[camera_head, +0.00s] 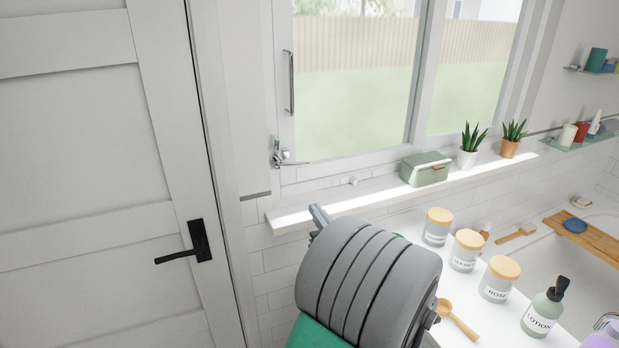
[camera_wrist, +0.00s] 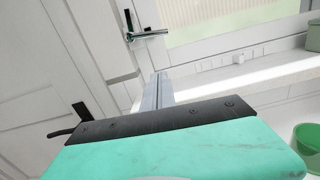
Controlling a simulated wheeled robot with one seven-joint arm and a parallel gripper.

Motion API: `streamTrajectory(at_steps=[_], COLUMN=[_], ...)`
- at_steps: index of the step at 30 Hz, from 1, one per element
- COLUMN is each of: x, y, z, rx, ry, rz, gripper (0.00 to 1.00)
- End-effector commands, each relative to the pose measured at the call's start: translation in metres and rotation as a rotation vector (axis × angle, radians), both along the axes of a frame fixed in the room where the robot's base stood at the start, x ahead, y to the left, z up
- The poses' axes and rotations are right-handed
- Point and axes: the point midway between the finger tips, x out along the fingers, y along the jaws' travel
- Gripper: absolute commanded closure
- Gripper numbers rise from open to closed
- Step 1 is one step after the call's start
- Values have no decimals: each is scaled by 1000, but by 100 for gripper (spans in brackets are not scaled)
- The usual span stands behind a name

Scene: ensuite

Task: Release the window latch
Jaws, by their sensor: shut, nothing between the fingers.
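The silver window latch (camera_head: 283,157) sits at the lower left corner of the window frame, its lever pointing right along the bottom rail. It also shows at the top of the wrist view (camera_wrist: 148,33). My gripper (camera_head: 318,213) is below the latch and apart from it, at the left end of the sill. In the wrist view my gripper (camera_wrist: 159,88) has its grey fingers together with nothing between them. The window (camera_head: 355,80) looks closed, with a vertical pull handle (camera_head: 290,83) on its left stile. My wrist hides part of the wall below the sill.
A white sill (camera_head: 330,208) holds a green box (camera_head: 426,168) and two potted plants (camera_head: 469,145). Jars (camera_head: 437,226) and a lotion bottle (camera_head: 545,308) stand on the counter at right. A door with a black handle (camera_head: 184,252) is at left. The sill's left end is clear.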

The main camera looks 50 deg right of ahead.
Motion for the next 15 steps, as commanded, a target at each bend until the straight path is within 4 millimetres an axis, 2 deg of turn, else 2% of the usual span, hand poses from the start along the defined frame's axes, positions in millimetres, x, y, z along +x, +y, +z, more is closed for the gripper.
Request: streamTrajectory(at_steps=[4,7,15], x=[0,11,61], y=[-4,-9,-37], z=[0,1,5], rx=[86,85,83], ry=[-49,-47,-45], rz=[1,4,9], gripper=[100,100,100])
